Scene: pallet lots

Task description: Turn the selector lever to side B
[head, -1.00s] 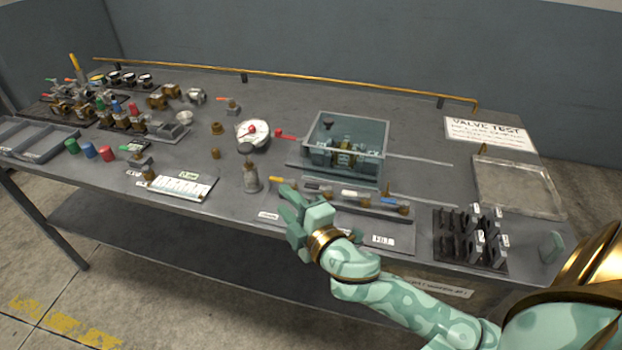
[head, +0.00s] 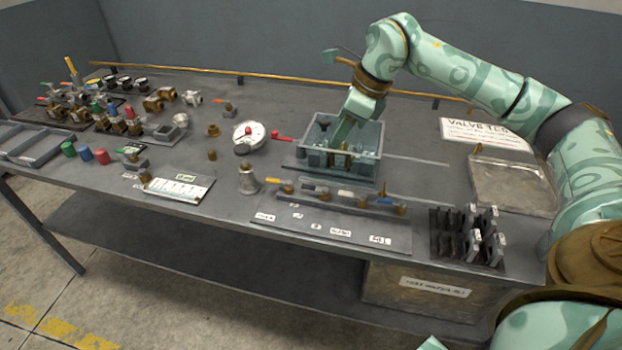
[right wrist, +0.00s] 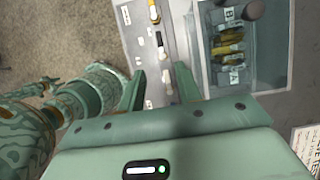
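My right gripper (head: 341,138) points down, and in the head view it overlaps the grey bin (head: 378,142). In the right wrist view its two fingers (right wrist: 160,75) are apart with nothing between them, above the lever plate beside the bin (right wrist: 287,60). The bin holds brass pieces (right wrist: 229,50) with lettered labels, one reading B (right wrist: 229,13), and a dark round knob (right wrist: 256,9). A red lever (head: 283,136) lies by a white dial (head: 242,131). I cannot tell for sure which part is the selector lever. The left gripper cannot be made out clearly.
A plate (head: 275,215) with several coloured-handled valves lies in front of the bin. Black slotted racks (head: 465,240) stand to its right, with a clear tray (head: 515,187) behind. A silver bell-shaped piece (head: 248,180) stands left of the plate. A brass rail (head: 205,71) runs along the back.

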